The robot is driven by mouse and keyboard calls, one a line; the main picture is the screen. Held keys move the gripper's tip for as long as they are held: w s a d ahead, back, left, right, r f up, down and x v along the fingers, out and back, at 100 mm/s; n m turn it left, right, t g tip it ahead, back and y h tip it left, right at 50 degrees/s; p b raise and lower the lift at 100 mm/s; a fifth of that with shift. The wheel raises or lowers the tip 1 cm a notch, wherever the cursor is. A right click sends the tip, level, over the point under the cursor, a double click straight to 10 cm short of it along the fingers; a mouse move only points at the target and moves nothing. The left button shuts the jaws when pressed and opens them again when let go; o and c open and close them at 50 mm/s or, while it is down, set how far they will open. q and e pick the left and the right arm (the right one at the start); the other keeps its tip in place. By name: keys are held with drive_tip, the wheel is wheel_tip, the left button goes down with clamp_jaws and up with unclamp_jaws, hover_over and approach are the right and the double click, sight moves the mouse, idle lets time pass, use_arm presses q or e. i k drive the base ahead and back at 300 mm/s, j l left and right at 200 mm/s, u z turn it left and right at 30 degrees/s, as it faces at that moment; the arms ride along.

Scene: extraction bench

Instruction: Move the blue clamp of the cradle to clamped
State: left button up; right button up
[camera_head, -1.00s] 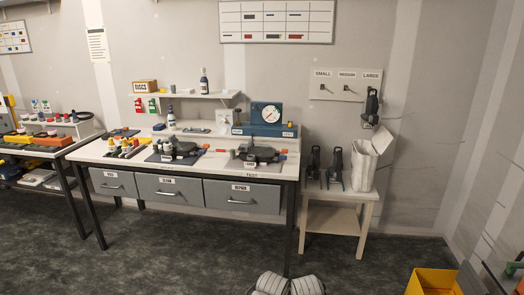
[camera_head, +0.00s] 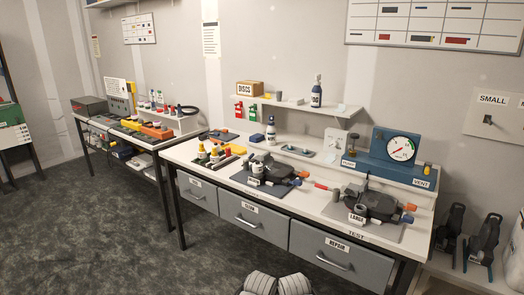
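Two dark cradle-like fixtures stand on the white bench (camera_head: 225,172). The nearer one (camera_head: 372,204), labelled LARGE, sits on a grey mat at the right. It has a small blue part (camera_head: 407,219) and an orange-tipped part at its right side. The other fixture (camera_head: 268,171) sits on a dark mat at the middle, with a small blue part (camera_head: 296,182) and an orange-red tip at its right. I cannot tell which blue part is the clamp, or its position. Neither of my grippers can be made out.
A blue gauge unit (camera_head: 395,150) stands behind the LARGE fixture. A shelf (camera_head: 310,112) runs along the back. Grey drawers (camera_head: 265,223) hang under the bench front. Small bottles (camera_head: 205,155) stand at the left of the bench.

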sight(246, 165)
drive_tip(key=i+j+u, duration=0.1)
drive_tip(key=i+u, duration=0.6)
drive_tip(key=i+j+z, duration=0.15)
drive_tip(key=i, duration=0.2)
drive_tip(key=i+j+z, duration=0.15)
drive_tip(key=i, duration=0.2)
drive_tip(key=i+j+z, duration=0.7)
drive_tip(key=j+z, duration=0.15)
drive_tip(key=j, duration=0.1)
